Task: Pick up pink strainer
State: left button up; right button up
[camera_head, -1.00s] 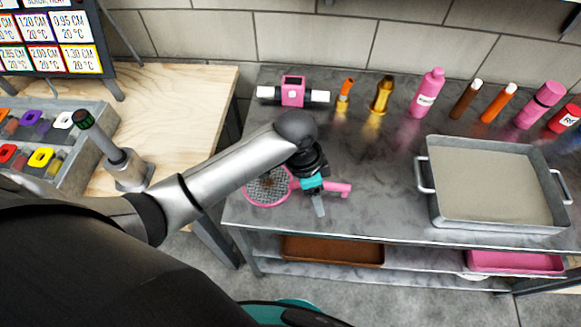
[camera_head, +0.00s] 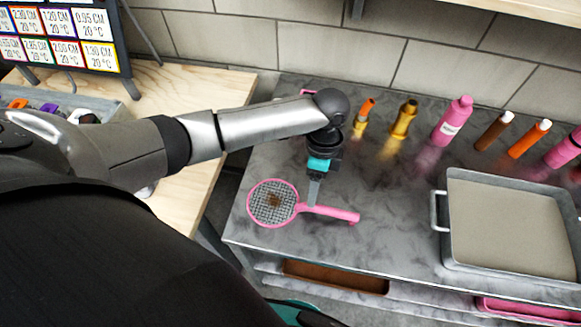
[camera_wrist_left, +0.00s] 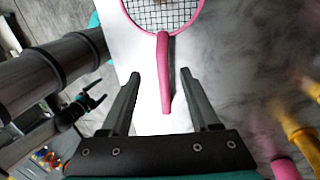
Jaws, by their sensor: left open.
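The pink strainer (camera_head: 272,203) lies on the grey metal table, with its round mesh to the left and its handle pointing right. A small brown patch shows on the mesh. My left gripper (camera_head: 313,200) is above the handle, close to where it meets the mesh ring. In the left wrist view the open fingers (camera_wrist_left: 160,85) stand on either side of the pink handle (camera_wrist_left: 164,80), with space to each side. Whether they are low enough to be level with the handle I cannot tell.
A grey tray (camera_head: 447,250) stands to the right on the table (camera_head: 385,215). Several bottles, including a pink bottle (camera_head: 453,122) and a gold bottle (camera_head: 403,120), line the back. A wooden table (camera_head: 190,88) is at the left. The surface around the handle is clear.

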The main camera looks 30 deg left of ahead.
aim_at(301, 206)
pick_arm(q)
jog(key=f, duration=0.4)
jog(key=s+f+b, duration=0.1)
jog(key=f, duration=0.1)
jog(key=shift+f, duration=0.3)
grip_shut()
dwell(0.5)
